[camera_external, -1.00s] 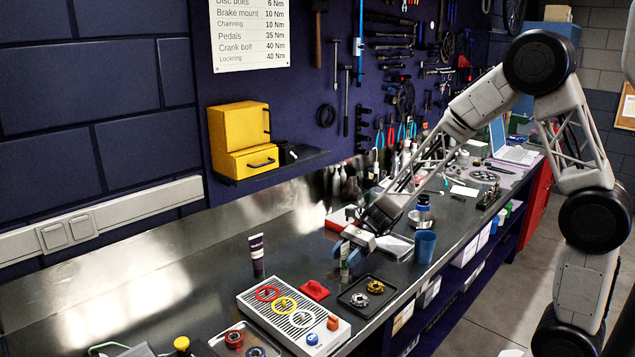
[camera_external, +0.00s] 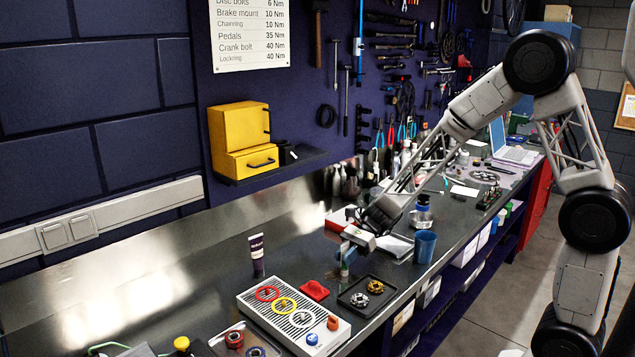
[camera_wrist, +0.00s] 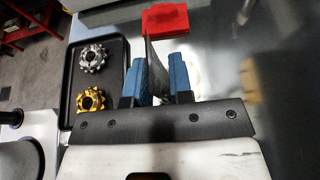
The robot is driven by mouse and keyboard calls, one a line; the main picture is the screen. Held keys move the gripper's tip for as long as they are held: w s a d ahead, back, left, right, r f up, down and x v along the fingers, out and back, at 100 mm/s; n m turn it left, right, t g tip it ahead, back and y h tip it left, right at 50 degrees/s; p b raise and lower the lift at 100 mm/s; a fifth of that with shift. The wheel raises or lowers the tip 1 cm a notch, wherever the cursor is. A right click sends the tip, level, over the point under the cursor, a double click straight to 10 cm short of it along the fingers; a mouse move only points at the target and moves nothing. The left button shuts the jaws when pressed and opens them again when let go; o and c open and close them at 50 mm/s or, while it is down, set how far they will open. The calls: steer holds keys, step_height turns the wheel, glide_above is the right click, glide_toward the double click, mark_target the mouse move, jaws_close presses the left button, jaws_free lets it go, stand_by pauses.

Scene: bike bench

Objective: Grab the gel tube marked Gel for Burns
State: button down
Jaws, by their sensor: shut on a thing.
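My gripper (camera_external: 347,254) is low over the bench, just behind the black tray. Its blue fingers are shut on a slim upright tube (camera_external: 344,270), whose lower part shows beneath them. In the wrist view the blue fingertips (camera_wrist: 158,80) stand on both sides of the tube's thin dark edge (camera_wrist: 154,62). Its label cannot be read, so I cannot tell whether it says Gel for Burns. Another tube, dark purple with a pale band (camera_external: 257,256), stands upright on the bench to the left, apart from the gripper.
A black tray (camera_external: 348,301) with a silver and a gold toothed part lies in front of my gripper. A red piece (camera_external: 314,290) lies to the left, beside a white board (camera_external: 294,316) with coloured rings. A blue cup (camera_external: 425,246) stands to the right.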

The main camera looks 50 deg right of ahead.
mark_target(345, 245)
steer(key=shift+r, duration=0.15)
steer(key=shift+r, duration=1.7)
steer(key=s+d+r, duration=0.1)
steer(key=s+d, duration=0.3)
steer(key=s, duration=1.1)
steer(key=shift+s+r, duration=0.15)
steer(key=shift+s, duration=0.1)
steer(key=shift+d, duration=0.1)
